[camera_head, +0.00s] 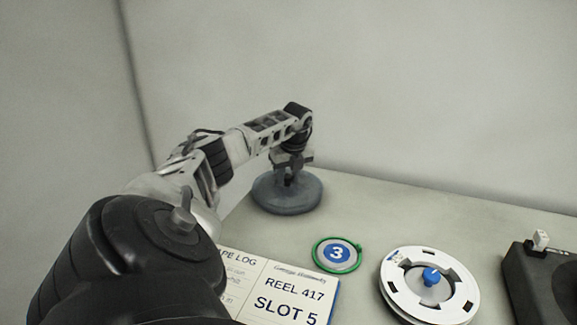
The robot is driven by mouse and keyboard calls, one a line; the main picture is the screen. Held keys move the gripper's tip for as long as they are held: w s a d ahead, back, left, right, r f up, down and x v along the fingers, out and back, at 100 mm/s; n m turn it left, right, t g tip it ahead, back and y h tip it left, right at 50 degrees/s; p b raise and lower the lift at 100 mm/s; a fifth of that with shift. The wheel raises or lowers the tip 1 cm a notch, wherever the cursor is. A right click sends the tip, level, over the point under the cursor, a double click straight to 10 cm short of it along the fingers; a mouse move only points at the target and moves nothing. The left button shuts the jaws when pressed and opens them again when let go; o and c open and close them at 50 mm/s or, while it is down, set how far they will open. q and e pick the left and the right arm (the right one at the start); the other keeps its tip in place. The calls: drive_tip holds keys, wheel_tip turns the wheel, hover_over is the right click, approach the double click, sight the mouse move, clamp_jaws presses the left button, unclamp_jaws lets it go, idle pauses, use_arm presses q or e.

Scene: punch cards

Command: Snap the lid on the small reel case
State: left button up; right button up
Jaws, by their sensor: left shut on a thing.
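A round dark grey lid (270,200) lies low at the back of the table, below my left gripper. My left gripper (290,177) points down at its middle and is shut on it, probably at a raised part in the centre. The round shape has a thick rim; I cannot tell whether the small reel case is under it or whether lid and case are seated together. The fingertips are small and partly hidden by the wrist. My right gripper is not in view.
A green ring around a blue disc marked 3 (339,253), a white reel with a blue knob (400,300) and a black box (540,280) stand to the right. An open log book (290,290) lies in front. A wall (430,90) rises behind the table (400,210).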

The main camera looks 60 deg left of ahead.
use_arm(q)
drive_tip(key=shift+f, duration=0.3)
drive_tip(key=o, duration=1)
drive_tip(key=shift+c, duration=1.2)
